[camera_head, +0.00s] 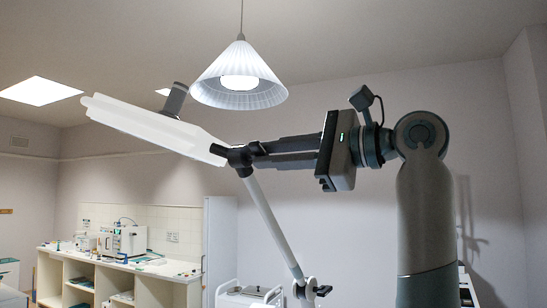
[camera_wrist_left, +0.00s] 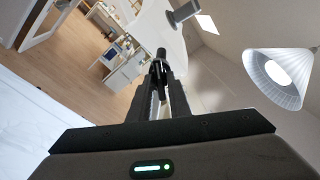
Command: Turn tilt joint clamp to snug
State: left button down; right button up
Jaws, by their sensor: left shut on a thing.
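A white lamp-like head (camera_head: 150,126) extends to the upper left in the head view. It meets a slim pale arm (camera_head: 268,217) at the dark tilt joint clamp (camera_head: 237,157). My left gripper (camera_head: 258,154) reaches in from the right, its fingers pointing left and shut on the clamp. In the left wrist view, the fingertips of the gripper (camera_wrist_left: 160,70) close around the dark clamp (camera_wrist_left: 161,52), with part of the white head behind it. The fingers hide some of the clamp, and its exact turn cannot be told. My right gripper is not in view.
A white pendant lamp (camera_head: 240,80) hangs above the clamp. A second dark joint knob (camera_head: 318,290) sits low on the slim arm. A white trolley (camera_head: 240,296) stands below. A counter with equipment (camera_head: 120,268) is at the far left. Free air lies right of the slim arm.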

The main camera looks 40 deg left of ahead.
pick_arm(q)
jog(key=shift+n, duration=0.3)
jog(key=c, duration=1.6)
grip_release()
jog(key=shift+c, duration=0.2)
jog(key=w+d+b, duration=0.2)
jog(key=d+b, duration=0.3)
jog(key=d, duration=1.2)
jog(key=shift+d, duration=0.15)
